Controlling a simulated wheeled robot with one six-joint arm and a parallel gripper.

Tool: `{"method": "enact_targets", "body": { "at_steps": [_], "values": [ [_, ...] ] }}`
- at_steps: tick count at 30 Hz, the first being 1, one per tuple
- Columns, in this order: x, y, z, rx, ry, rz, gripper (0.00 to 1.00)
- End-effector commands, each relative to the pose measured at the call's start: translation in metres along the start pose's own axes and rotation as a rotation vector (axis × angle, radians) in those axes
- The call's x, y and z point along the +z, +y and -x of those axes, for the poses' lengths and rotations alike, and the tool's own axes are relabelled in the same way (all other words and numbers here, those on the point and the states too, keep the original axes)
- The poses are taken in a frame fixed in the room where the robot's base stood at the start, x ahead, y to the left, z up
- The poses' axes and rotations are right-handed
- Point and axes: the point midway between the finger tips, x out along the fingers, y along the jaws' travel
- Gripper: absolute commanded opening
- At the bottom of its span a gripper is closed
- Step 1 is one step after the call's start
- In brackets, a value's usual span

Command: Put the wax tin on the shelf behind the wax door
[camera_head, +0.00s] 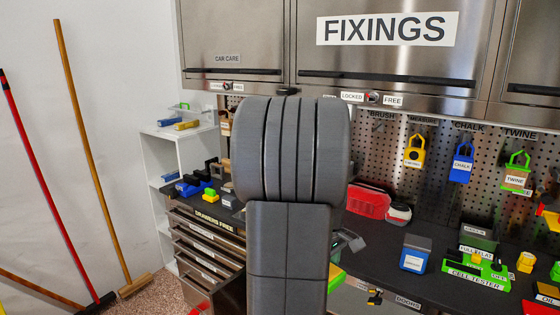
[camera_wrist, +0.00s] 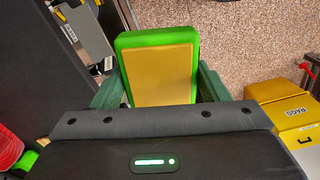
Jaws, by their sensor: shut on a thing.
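My gripper (camera_wrist: 158,88) is shut on a flat green block with a yellow face (camera_wrist: 158,70), one dark green jaw at each side of it. No lettering shows on the block, so I cannot tell whether it is the wax tin. In the head view a small green and yellow part of the block (camera_head: 335,275) shows beside my arm, which hides most of the gripper. No door marked wax can be read. The closed upper steel doors are marked CAR CARE (camera_head: 227,59) and FIXINGS (camera_head: 387,29).
The worktop (camera_head: 375,255) holds a red case (camera_head: 368,200), a blue box (camera_head: 415,253) and a green tester (camera_head: 475,275). Drawers (camera_head: 207,245) stand at left, with brooms against the wall. A yellow RAGS box (camera_wrist: 290,108) is at right in the wrist view.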

Motion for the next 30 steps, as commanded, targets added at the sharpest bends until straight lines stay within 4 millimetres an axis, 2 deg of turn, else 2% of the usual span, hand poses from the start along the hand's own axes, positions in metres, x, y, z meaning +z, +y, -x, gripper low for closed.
{"method": "enact_targets", "body": {
  "at_steps": [8, 15, 21, 27, 30],
  "values": [
    [-0.043, 0.009, -0.035, -0.002, -0.002, -0.174, 0.31],
    [-0.102, 0.011, -0.091, -0.002, -0.004, -0.435, 0.31],
    [-0.141, 0.005, -0.133, 0.0, -0.002, -0.624, 0.31],
    [-0.159, 0.001, -0.156, 0.0, 0.0, -0.726, 0.31],
    [-0.157, -0.005, -0.17, -0.001, -0.004, -0.743, 0.31]
  ]
}}
